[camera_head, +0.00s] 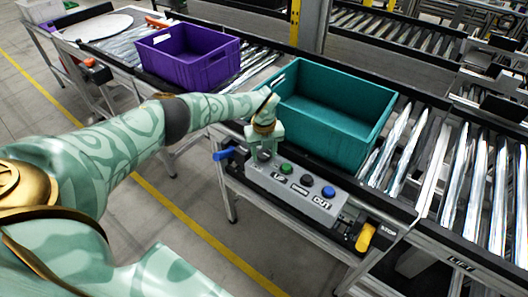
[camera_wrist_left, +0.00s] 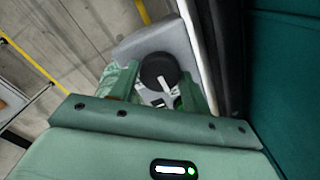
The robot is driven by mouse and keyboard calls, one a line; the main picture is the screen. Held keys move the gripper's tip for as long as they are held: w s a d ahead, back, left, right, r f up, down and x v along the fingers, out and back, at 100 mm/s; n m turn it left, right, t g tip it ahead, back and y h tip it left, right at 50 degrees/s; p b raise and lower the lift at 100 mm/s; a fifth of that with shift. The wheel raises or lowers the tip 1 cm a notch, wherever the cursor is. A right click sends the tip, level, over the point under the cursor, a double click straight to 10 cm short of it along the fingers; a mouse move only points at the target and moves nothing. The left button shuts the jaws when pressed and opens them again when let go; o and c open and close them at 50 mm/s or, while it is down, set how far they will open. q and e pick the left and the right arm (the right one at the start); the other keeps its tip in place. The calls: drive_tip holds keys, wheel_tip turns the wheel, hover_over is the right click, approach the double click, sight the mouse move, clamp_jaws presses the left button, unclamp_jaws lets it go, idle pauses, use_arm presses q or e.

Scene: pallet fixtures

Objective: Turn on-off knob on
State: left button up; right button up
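A grey control box (camera_head: 296,193) with a green button (camera_head: 285,168), a black button (camera_head: 307,180) and a blue button (camera_head: 328,192) is at the conveyor's front edge. My left gripper (camera_head: 263,154) points down over the box's left end. In the left wrist view, the round black knob (camera_wrist_left: 158,68) with a white pointer mark lies between the two green fingers. The fingers are apart, one on each side of it. I cannot tell whether they touch it. In the head view the gripper hides the knob. My right gripper is not in view.
A teal crate (camera_head: 350,147) stands on the conveyor right behind the box and close to my left gripper. A purple crate (camera_head: 218,70) is farther left. A blue lever (camera_head: 224,154) and a yellow stop part (camera_head: 365,237) flank the box. The floor in front is clear.

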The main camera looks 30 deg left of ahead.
sight(264, 154)
use_arm(q)
drive_tip(key=shift+o, duration=1.1)
wheel_tip(264, 154, up, 16)
drive_tip(key=p, duration=0.3)
drive_tip(key=shift+r, duration=0.15)
